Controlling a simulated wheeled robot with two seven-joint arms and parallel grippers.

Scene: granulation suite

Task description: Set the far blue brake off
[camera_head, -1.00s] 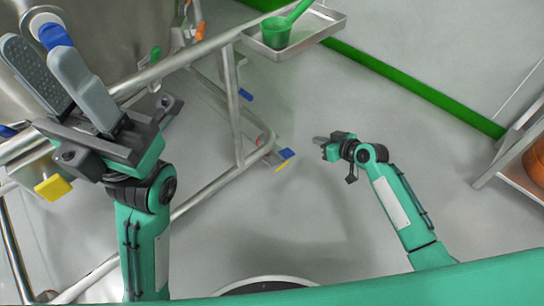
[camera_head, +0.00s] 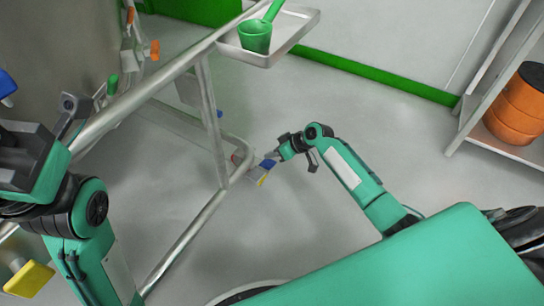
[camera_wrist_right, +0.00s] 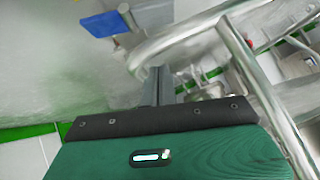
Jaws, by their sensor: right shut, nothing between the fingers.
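A blue brake pedal (camera_head: 267,163) sits low at the near corner of the steel frame, with a yellow pedal (camera_head: 263,180) just below it. A smaller blue piece (camera_head: 219,113) shows farther back behind the frame. My right gripper (camera_head: 274,156) is shut and empty, right at the near blue pedal; I cannot tell whether it touches. In the right wrist view its fingers (camera_wrist_right: 158,84) are together, and a blue pedal on a grey bracket (camera_wrist_right: 103,24) stands above left, apart from them. My left gripper (camera_head: 28,150) is at the left edge, its fingers cut off.
The steel frame (camera_head: 207,95) runs along my left side. A tray (camera_head: 300,24) holding a green scoop (camera_head: 255,37) juts from its top. A shelf with an orange drum (camera_head: 520,108) stands at right. The floor (camera_head: 330,95) between is open.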

